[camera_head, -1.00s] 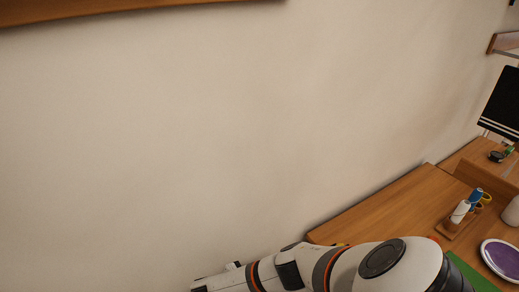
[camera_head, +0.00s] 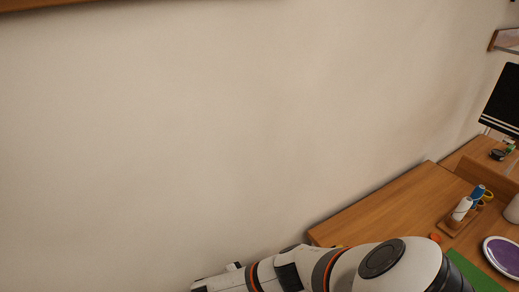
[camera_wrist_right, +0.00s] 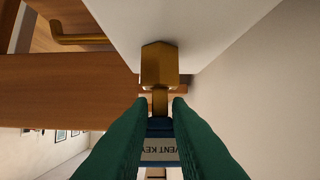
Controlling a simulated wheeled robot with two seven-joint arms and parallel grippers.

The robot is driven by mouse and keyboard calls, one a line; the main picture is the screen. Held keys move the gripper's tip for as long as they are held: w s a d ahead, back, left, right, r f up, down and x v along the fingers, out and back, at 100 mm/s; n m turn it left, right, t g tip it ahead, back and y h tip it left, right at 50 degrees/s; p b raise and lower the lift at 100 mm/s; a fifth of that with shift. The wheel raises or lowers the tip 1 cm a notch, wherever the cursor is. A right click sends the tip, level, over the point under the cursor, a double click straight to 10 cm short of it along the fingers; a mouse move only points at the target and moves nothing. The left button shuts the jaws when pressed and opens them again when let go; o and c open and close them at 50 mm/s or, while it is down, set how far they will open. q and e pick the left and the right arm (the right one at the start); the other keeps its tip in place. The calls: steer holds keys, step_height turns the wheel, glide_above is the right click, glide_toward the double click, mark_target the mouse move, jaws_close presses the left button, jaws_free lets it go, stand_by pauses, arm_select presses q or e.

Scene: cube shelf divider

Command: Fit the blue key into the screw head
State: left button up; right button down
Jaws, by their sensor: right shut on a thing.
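In the right wrist view my right gripper (camera_wrist_right: 160,108) has green fingers shut on the blue key (camera_wrist_right: 158,128). Its blue body carries a pale label reading "VENT KEY". A brass stem runs ahead from it, in line with a faceted brass head (camera_wrist_right: 160,65). I cannot tell whether this head is the key's socket or the screw head, nor whether the two are engaged. In the head view my right arm crosses the bottom edge, with its gripper hidden. My left gripper is in neither view.
A white surface (camera_wrist_right: 205,30) and a wooden board (camera_wrist_right: 65,90) lie close around the brass head. A brass hook (camera_wrist_right: 78,39) shows at upper left. In the head view a wooden desk (camera_head: 375,208) holds a purple plate (camera_head: 503,255) and a white spool (camera_head: 462,208).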

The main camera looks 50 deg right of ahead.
steer(key=shift+f+b, duration=0.3)
steer(key=shift+f, duration=0.1)
steer(key=shift+r, duration=0.15)
steer(key=shift+r+p, duration=0.55)
steer(key=shift+p, duration=0.25)
stand_by(0.7)
steer(key=shift+f+b, duration=0.45)
steer(key=shift+f, duration=0.35)
steer(key=shift+s+a+r, duration=0.1)
steer(key=shift+r, duration=0.05)
steer(key=shift+r+p, duration=0.55)
steer(key=shift+p, duration=0.25)
stand_by(1.0)
steer(key=shift+f+b, duration=0.5)
steer(key=shift+f, duration=0.25)
